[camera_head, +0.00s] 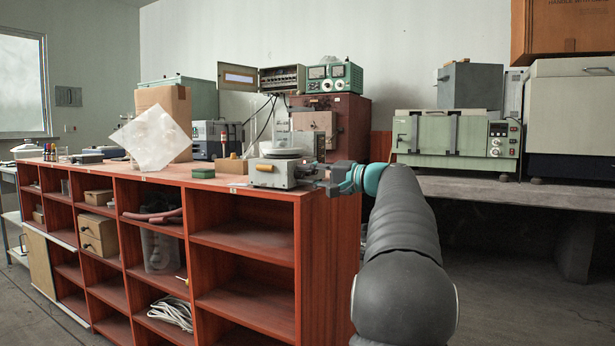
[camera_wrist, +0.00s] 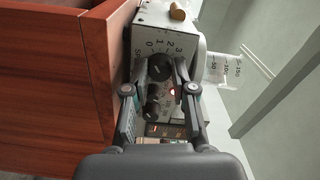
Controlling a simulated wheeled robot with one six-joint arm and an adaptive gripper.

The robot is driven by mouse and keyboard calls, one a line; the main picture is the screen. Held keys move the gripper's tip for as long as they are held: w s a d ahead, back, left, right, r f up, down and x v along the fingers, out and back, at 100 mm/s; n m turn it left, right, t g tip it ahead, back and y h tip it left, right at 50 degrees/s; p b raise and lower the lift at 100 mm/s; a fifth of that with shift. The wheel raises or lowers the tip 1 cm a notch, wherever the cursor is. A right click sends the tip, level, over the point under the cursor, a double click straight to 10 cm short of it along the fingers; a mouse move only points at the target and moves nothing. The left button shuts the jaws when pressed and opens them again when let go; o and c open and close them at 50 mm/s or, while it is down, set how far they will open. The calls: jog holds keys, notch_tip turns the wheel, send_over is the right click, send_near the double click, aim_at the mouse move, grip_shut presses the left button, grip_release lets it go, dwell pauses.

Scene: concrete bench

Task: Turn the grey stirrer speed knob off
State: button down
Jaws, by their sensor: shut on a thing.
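The stirrer (camera_head: 270,176) is a grey box with a white round top, at the near right end of the red shelf unit. In the wrist view its pale front panel (camera_wrist: 138,42) carries a numbered dial from 0 upward around a dark grey round knob (camera_wrist: 160,67). My gripper (camera_wrist: 163,72) has its two fingers on either side of this knob, shut on it. In the head view my gripper (camera_head: 328,182) reaches the stirrer's right side, and the knob is hidden. The knob's pointer is not clear to see. Another dark knob (camera_wrist: 152,108) sits below it, between the fingers.
The red shelf unit (camera_head: 245,200) stands close beside my gripper. A clear graduated beaker (camera_wrist: 222,68) is near the stirrer in the wrist view. A green device (camera_head: 455,143) stands on the back bench at right. A translucent square sheet (camera_head: 152,138) stands tilted on the shelf top.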

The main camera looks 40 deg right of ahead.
jog(key=c, duration=0.9)
grip_release()
jog(key=shift+c, duration=0.2)
jog(key=v, duration=1.2)
jog(key=shift+a, duration=0.1)
